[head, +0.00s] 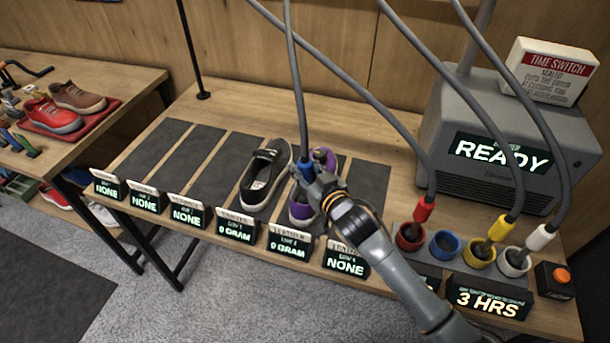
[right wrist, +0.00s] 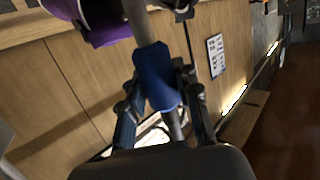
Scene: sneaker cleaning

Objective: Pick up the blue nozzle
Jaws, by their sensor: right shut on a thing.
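The blue nozzle (head: 307,172) hangs at the end of a grey hose over the shoe mats in the head view. My right gripper (head: 306,181) is shut on it, with the arm reaching in from the lower right. In the right wrist view the blue nozzle (right wrist: 156,78) sits between the two fingers, with the grey hose running through it. A purple shoe (head: 301,208) is right beside and partly behind the gripper, and it also shows at the top of the right wrist view (right wrist: 103,22). I cannot tell whether they touch. My left gripper is not in view.
A black shoe (head: 264,176) stands left of the gripper. Red, yellow and white nozzles stand in cups at the right; the blue cup (head: 444,245) is empty. A grey machine (head: 510,130) reads READY. Small display signs line the table's front edge.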

